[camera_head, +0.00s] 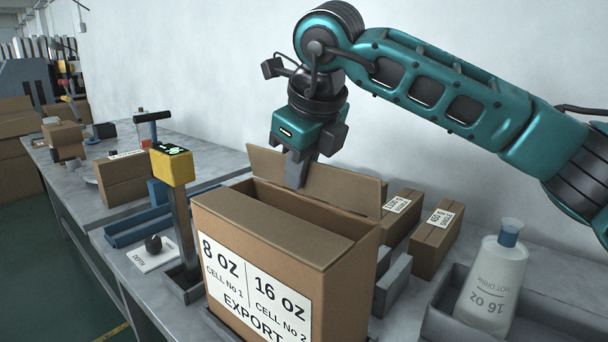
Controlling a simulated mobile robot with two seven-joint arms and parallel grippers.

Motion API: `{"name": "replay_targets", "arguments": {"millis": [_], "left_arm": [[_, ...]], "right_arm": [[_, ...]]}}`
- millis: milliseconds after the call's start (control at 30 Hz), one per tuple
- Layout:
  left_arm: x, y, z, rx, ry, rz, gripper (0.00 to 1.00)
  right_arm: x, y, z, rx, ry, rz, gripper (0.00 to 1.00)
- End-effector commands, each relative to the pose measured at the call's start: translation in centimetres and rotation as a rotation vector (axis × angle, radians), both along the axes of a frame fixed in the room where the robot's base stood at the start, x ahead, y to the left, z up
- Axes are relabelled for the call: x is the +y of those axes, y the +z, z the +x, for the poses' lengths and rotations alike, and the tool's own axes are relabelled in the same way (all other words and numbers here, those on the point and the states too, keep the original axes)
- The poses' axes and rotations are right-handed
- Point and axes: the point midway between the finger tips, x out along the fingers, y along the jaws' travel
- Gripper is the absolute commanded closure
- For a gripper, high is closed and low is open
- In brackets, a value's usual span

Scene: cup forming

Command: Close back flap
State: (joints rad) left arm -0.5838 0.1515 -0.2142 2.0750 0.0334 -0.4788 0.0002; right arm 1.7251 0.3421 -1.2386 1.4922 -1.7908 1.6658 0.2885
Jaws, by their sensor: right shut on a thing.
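An open brown carton (345,290) stands on the grey bench, with a white label reading 8 oz, 16 oz and EXPORT on its front. Its back flap (345,187) stands up along the far edge, leaning slightly back. The front flap (270,228) lies folded inward over the near part of the opening. A dark gap shows between the two flaps. My right gripper (297,172) points down from above and is shut on the back flap, left of its middle. One finger shows on the near side; the far side is hidden. My left gripper is not in view.
A yellow-headed device on a post (172,167) stands close left of the carton. Small labelled boxes (436,240) stand behind it to the right. A grey tray (440,318) with a white bottle (492,280) is at the right. The wall is behind.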

Motion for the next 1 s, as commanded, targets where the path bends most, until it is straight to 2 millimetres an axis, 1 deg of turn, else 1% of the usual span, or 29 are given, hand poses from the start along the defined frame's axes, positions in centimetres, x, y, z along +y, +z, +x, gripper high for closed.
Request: {"name": "replay_targets", "arguments": {"millis": [33, 300, 800, 833, 1000], "left_arm": [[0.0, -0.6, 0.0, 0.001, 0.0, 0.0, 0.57], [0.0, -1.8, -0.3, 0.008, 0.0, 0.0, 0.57], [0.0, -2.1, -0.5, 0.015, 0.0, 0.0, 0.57], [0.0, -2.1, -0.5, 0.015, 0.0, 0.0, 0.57], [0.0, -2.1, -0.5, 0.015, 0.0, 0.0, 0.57]], "right_arm": [[0.2, -0.2, -0.1, -0.024, 0.002, -0.02, 1.0], [0.4, -0.2, -0.4, -0.092, 0.002, -0.088, 1.0], [0.5, -0.1, -0.4, -0.106, 0.001, -0.104, 1.0], [0.5, -0.1, -0.4, -0.105, 0.001, -0.103, 0.9], [0.5, -0.1, -0.4, -0.105, 0.001, -0.103, 0.74]]}}
